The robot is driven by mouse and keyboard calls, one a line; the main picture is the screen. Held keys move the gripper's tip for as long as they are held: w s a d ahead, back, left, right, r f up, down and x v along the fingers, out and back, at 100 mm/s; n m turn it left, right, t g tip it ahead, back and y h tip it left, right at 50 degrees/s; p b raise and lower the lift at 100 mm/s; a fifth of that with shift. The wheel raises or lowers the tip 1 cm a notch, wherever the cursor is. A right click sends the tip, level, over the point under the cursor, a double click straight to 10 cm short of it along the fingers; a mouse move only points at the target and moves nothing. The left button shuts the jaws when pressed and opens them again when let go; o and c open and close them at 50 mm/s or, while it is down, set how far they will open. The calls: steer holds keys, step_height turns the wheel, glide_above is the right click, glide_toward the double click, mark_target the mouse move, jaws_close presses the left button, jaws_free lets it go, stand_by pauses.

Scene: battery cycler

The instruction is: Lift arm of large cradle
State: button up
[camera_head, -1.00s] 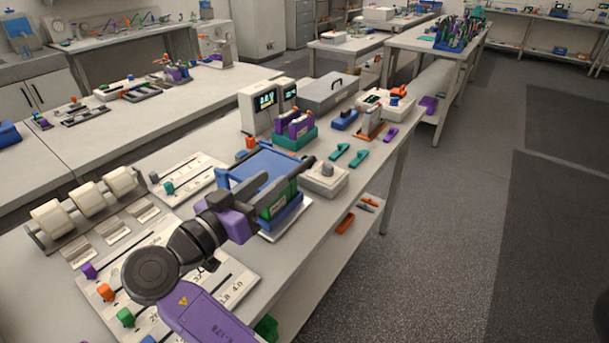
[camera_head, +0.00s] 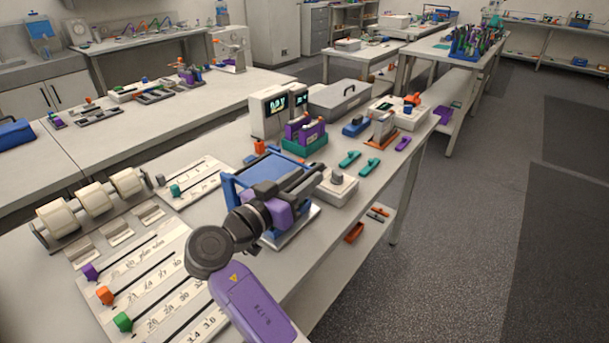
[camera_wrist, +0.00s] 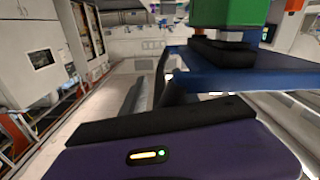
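The large cradle (camera_head: 229,188) is a blue frame on a pale base on the near bench, in the head view. My gripper (camera_head: 312,177) lies across its right part, with dark fingers pointing to the upper right, and hides much of that side. In the wrist view, a blue bar or plate of the cradle (camera_wrist: 235,75) runs across the right half, with a green block (camera_wrist: 228,12) above it. A dark finger stands left of the blue part. I cannot tell whether the fingers touch the cradle or how far apart they are.
A white box with a grey knob (camera_head: 338,188) stands close right of the cradle. Behind are a teal holder with purple parts (camera_head: 304,138) and display units (camera_head: 270,112). White rollers (camera_head: 94,198) and slider panels (camera_head: 140,270) lie to the left. The floor aisle right is clear.

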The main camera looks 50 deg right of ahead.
steer(key=shift+d, duration=0.25)
steer(key=shift+c, duration=0.3)
jaws_close()
stand_by(1.0)
